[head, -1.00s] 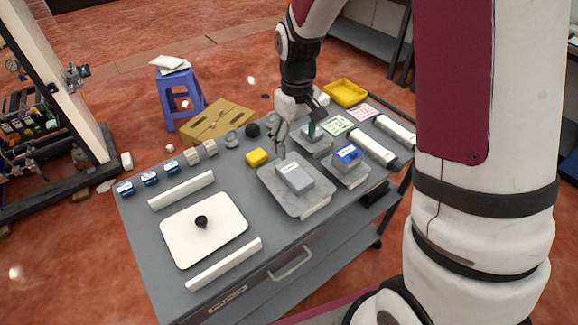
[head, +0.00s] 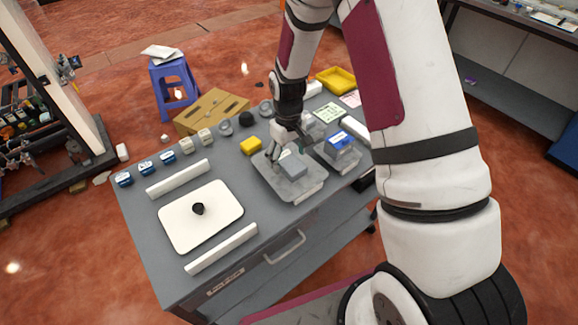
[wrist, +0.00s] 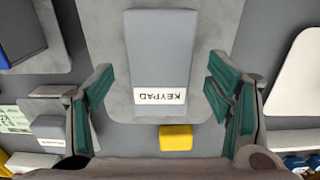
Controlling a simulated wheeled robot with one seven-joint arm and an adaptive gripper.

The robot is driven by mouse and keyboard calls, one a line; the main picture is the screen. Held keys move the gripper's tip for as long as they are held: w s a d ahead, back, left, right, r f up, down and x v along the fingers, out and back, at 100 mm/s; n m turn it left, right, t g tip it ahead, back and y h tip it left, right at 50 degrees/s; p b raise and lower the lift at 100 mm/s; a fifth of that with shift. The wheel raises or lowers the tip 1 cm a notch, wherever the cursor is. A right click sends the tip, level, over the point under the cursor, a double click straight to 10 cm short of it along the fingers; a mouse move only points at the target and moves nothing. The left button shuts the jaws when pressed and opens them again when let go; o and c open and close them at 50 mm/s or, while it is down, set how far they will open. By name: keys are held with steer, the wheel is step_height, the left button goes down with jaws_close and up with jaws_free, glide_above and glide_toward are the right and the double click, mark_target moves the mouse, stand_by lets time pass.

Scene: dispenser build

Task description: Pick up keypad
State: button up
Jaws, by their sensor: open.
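The keypad (wrist: 163,60) is a grey block with a white label reading "KEYPAD". It lies on a pale grey tray (wrist: 215,20) on the workbench. In the head view the keypad (head: 293,166) sits on the same tray (head: 299,193), partly behind my gripper. My gripper (head: 282,155) is over the back left part of the tray. In the wrist view my gripper (wrist: 160,108) is open, with teal-padded fingers either side of the keypad's labelled end. The fingers look apart from the keypad, and nothing is held.
A yellow block (head: 251,146) lies beside the tray. A blue-topped block (head: 341,140) sits on another tray to the right. A white plate (head: 225,222) with a black knob and white bars (head: 222,248) occupy the left side of the bench.

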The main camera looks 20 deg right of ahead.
steer(key=shift+f, duration=1.1)
steer(key=shift+f, duration=0.25)
steer(key=shift+s, duration=0.1)
steer(key=c, duration=1.3)
